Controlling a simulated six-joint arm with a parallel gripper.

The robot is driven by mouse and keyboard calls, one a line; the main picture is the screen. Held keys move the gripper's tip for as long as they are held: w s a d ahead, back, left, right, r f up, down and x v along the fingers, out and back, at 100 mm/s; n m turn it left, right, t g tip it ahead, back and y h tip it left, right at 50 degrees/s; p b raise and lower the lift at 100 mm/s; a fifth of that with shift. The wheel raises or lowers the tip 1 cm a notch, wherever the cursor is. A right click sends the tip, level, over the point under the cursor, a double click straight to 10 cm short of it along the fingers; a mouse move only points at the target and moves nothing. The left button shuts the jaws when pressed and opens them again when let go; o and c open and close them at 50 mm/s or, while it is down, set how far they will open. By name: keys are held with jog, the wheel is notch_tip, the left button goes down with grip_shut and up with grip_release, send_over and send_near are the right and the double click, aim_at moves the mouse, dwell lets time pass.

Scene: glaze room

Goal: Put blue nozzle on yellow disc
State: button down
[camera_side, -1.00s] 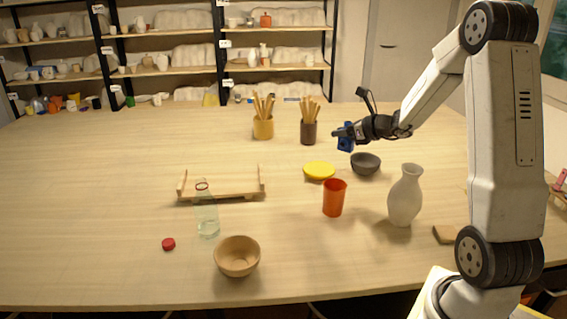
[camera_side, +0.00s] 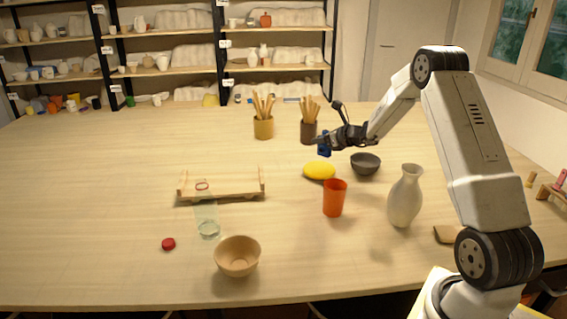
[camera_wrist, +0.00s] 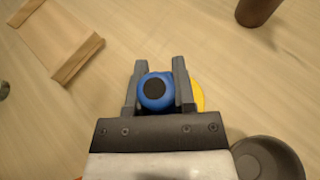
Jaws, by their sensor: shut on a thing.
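My gripper (camera_side: 324,142) is shut on the blue nozzle (camera_side: 324,150), which hangs just above the far side of the yellow disc (camera_side: 320,171) in the side view. In the wrist view the blue nozzle (camera_wrist: 155,92) sits between the two grey fingers of my gripper (camera_wrist: 158,80), its dark round end facing the camera. The yellow disc (camera_wrist: 197,97) shows there partly, to the right of the fingers; the rest of it is hidden behind my gripper. The disc lies flat on the table, and nothing stands on it.
A dark grey bowl (camera_side: 365,164) stands close right of the disc, an orange cup (camera_side: 334,198) in front, a white vase (camera_side: 405,197) at right. Two brush pots, tan (camera_side: 263,128) and dark (camera_side: 308,133), stand behind. A wooden rack (camera_side: 222,184) is at left, with clear table between.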

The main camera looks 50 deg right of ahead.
jog(key=shift+w+d+f, duration=0.2)
jog(key=shift+w+f, duration=0.15)
jog(key=shift+f, duration=0.1)
jog(key=shift+w+d+f, duration=0.15)
jog(key=shift+w+f, duration=0.2)
jog(key=shift+f, duration=0.1)
jog(key=shift+w+d+f, duration=0.15)
jog(key=shift+w+f, duration=0.1)
jog(key=shift+f, duration=1.55)
jog(key=shift+f, duration=0.2)
jog(key=shift+c, duration=2.2)
grip_release()
jog(key=shift+r, duration=0.1)
